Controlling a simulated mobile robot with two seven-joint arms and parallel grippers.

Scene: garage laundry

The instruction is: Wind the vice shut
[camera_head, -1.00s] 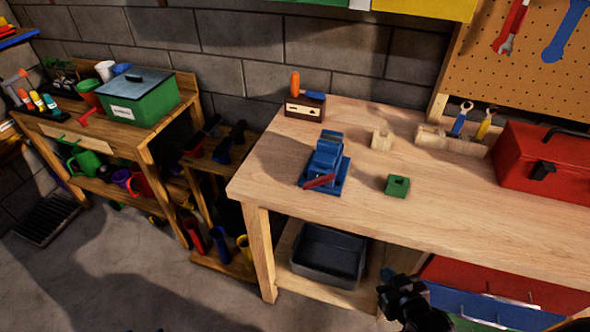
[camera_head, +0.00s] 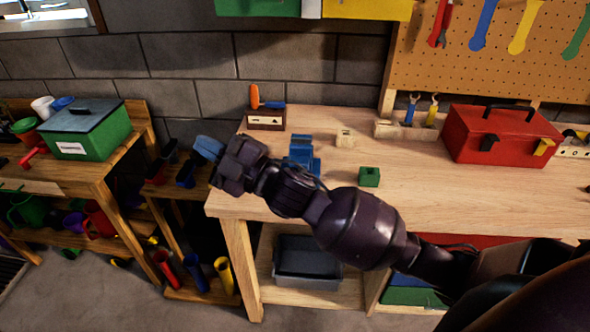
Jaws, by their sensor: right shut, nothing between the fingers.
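The blue vice (camera_head: 302,150) stands on the wooden workbench (camera_head: 450,195), near its left end. My right arm crosses in front of it, so its lower front and the red handle are hidden. My right gripper (camera_head: 210,150) is at the end of that arm, to the left of the vice and apart from it in the picture, by the bench's left edge. It is shut and empty. My left gripper is not in view.
A red toolbox (camera_head: 500,135) is at the right. A green box (camera_head: 85,130) sits on the left shelf.

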